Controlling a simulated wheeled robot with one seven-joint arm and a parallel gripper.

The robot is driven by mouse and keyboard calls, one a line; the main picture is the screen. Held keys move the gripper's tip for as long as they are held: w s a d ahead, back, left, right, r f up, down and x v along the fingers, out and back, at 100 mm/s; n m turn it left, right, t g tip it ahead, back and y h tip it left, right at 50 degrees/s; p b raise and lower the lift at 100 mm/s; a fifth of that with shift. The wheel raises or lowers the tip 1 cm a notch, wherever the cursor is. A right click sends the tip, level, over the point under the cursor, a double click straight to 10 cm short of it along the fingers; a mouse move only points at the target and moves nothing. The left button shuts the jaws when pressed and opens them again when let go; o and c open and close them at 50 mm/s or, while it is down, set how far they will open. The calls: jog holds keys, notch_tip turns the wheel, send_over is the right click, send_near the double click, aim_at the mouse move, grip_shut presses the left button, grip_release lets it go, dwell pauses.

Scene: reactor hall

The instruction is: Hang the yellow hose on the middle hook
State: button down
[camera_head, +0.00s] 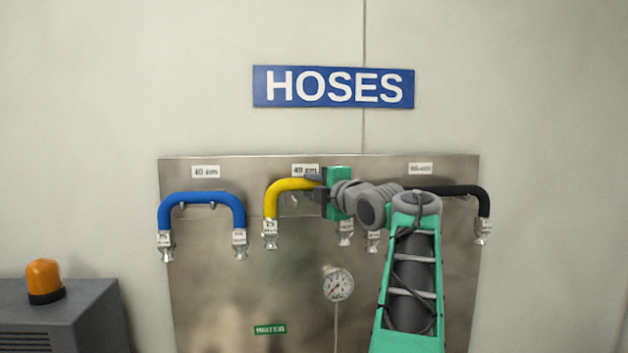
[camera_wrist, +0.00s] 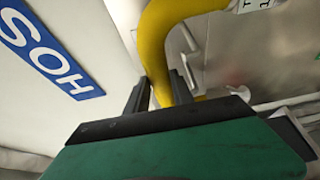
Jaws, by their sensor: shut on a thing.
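The yellow hose (camera_head: 283,190) is a bent tube with metal end fittings, in front of the steel panel's top middle, under the middle label. My gripper (camera_head: 318,187) is shut on its upper bend, coming from the right. In the wrist view the yellow hose (camera_wrist: 158,45) passes between the two dark fingers of my gripper (camera_wrist: 163,92). One end fitting hangs at the left; another shows just below my gripper.
A blue hose (camera_head: 201,198) hangs at the left and a black hose (camera_head: 470,191) at the right, partly behind my arm. A gauge (camera_head: 338,284) sits on the steel panel (camera_head: 215,300). A HOSES sign (camera_head: 333,87) is above. An orange lamp (camera_head: 44,278) stands on a grey cabinet (camera_head: 75,318).

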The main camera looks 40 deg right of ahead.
jog(key=w+d+f, duration=0.2)
jog(key=w+f, duration=0.1)
jog(key=shift+w+d, duration=0.1)
jog(key=shift+w, duration=0.1)
dwell(0.5)
dwell(0.7)
jog(key=c, duration=1.3)
grip_release()
jog(key=shift+o, duration=1.4)
jog(key=shift+d+f, duration=0.1)
